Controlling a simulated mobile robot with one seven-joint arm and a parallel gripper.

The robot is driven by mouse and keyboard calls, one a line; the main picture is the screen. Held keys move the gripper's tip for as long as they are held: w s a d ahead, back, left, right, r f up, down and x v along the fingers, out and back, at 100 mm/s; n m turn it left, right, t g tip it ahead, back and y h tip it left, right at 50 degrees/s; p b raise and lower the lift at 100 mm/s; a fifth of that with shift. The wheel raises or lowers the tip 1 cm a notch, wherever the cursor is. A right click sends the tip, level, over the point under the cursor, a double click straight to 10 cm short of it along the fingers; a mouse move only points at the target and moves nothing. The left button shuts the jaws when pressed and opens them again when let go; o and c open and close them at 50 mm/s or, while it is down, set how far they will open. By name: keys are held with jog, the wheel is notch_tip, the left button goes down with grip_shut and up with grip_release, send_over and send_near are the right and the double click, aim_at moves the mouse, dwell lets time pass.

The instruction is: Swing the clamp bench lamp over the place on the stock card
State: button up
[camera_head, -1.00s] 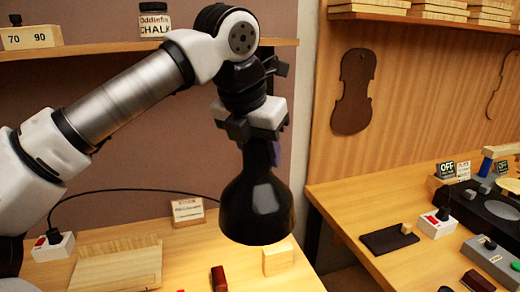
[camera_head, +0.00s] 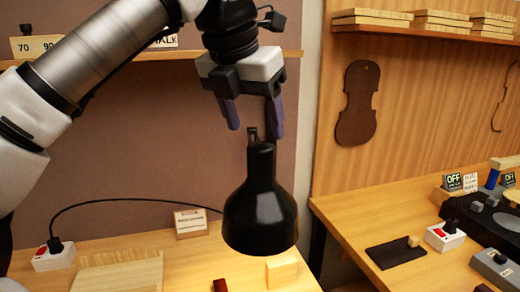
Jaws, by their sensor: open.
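The black bench lamp (camera_head: 260,212) hangs over the left bench, its bell-shaped shade facing down and its narrow neck on top. My gripper (camera_head: 254,122) is just above the lamp, pointing down, with its two purple fingers spread apart. The right finger is close to the thin top of the neck; I cannot tell whether they touch. The lamp's clamp and arm cannot be made out. A small printed card (camera_head: 190,222) stands at the back of the left bench, its text too small to read. I cannot tell whether it is the stock card.
A pale wooden board (camera_head: 118,277) and a white power box (camera_head: 54,255) with a black cable are on the left bench. A wood block (camera_head: 282,271) is below the lamp. A shelf (camera_head: 290,55) runs behind my arm. The right bench holds a dark pad (camera_head: 393,252) and devices.

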jog(key=v, duration=0.5)
jog(key=shift+d, duration=0.1)
